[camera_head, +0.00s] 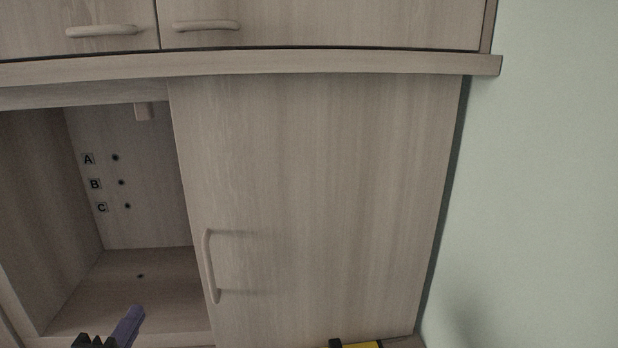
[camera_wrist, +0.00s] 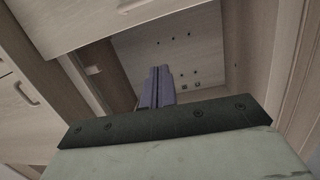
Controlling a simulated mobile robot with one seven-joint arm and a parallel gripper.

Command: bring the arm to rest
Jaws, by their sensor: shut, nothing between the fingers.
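My gripper (camera_head: 128,322) shows at the bottom left of the head view, in front of the lower part of an open cabinet compartment. Only its purple fingers and a dark part of it are in the picture. In the wrist view the purple fingers (camera_wrist: 159,86) lie side by side, shut with nothing between them. They point toward the inside of the compartment.
The wooden cabinet's open compartment (camera_head: 140,200) has labels A, B and C beside small holes. A door (camera_head: 320,190) with a handle (camera_head: 210,266) stands to its right. A yellow and black thing (camera_head: 360,344) shows at the bottom edge. A pale green wall (camera_head: 550,170) is at right.

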